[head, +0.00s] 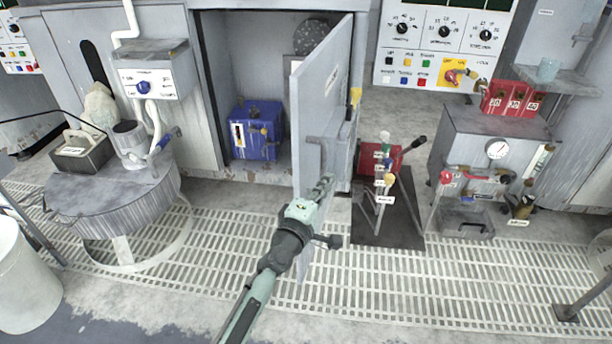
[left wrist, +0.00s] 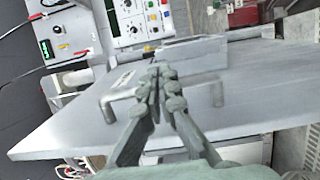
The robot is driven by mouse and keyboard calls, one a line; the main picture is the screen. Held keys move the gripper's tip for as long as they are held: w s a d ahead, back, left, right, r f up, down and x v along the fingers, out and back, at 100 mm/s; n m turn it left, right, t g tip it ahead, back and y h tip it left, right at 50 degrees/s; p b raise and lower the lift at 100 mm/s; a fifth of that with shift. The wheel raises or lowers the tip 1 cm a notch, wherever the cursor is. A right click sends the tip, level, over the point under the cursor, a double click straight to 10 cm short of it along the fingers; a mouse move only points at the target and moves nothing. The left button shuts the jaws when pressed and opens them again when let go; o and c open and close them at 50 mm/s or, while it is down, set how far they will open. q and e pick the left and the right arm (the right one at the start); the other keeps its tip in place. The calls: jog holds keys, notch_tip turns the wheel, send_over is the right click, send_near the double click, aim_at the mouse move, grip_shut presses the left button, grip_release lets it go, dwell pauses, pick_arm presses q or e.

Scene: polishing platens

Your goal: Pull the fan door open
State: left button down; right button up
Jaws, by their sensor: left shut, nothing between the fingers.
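The fan door (head: 325,95) is a grey panel standing swung out from its cabinet, at roughly a right angle to the front. Nothing shows between the fingers. I cannot tell whether they touch the handle. My right gripper is not in view.
The open cabinet (head: 203,80) holds a blue box (head: 257,130) and a dark round fan part (head: 309,37). A rack with valve levers (head: 385,215) stands right of the door. A round platen machine (head: 110,195) stands left. The grated floor (head: 230,225) between is mostly clear.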

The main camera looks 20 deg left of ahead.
pick_arm(q)
jog(key=shift+w+d, duration=0.15)
jog(key=shift+d, duration=0.65)
jog(key=shift+w+d, duration=0.1)
jog(key=shift+d, duration=0.7)
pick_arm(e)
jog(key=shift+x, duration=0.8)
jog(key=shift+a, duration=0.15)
pick_arm(q)
jog(key=shift+s, duration=0.15)
